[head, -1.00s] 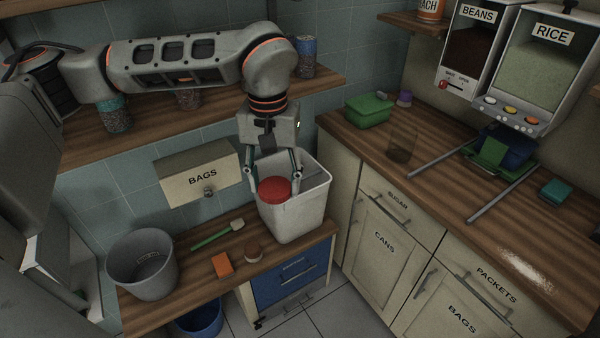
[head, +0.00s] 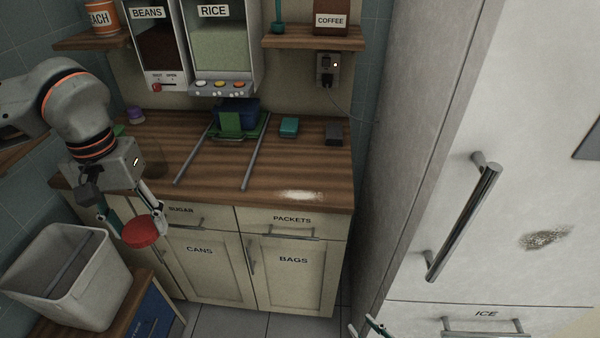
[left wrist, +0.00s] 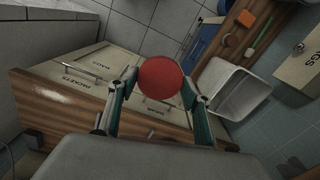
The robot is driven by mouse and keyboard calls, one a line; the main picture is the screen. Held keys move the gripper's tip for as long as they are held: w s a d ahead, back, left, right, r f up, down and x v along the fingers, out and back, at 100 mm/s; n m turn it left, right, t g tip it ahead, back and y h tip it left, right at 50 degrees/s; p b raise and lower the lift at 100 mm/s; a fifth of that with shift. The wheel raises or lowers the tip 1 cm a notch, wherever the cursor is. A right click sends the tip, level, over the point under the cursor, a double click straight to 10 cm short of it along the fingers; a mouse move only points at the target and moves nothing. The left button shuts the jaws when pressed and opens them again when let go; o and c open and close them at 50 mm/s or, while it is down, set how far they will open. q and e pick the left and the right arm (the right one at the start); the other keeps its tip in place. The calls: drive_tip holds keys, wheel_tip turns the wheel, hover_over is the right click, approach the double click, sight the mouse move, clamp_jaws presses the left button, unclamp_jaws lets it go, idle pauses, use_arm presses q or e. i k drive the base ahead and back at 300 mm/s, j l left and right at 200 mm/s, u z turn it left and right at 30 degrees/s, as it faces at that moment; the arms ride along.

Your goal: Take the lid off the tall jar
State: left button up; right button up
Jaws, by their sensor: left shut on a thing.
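A round red lid (head: 140,232) is held between the fingers of my left gripper (head: 134,222). The lid hangs in the air to the right of the white bin, in front of the counter cupboards. In the left wrist view the red lid (left wrist: 160,77) is seen face-on between the two fingertips (left wrist: 160,84). Only fingertips of my right gripper (head: 366,327) show at the bottom edge of the head view; its opening is unclear. I cannot make out the tall jar with certainty.
The open white bin (head: 58,290) stands on the lower wooden counter. The main counter (head: 325,165) holds two grey rails, a green-and-blue item (head: 234,120) and a teal box (head: 289,127). A tall white fridge (head: 500,130) stands at right. The counter's front is clear.

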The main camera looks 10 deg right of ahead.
sight(156, 166)
drive_tip(key=i+z, duration=0.1)
drive_tip(key=z, duration=1.15)
drive_tip(key=i+j, duration=0.35)
drive_tip(key=j, duration=0.25)
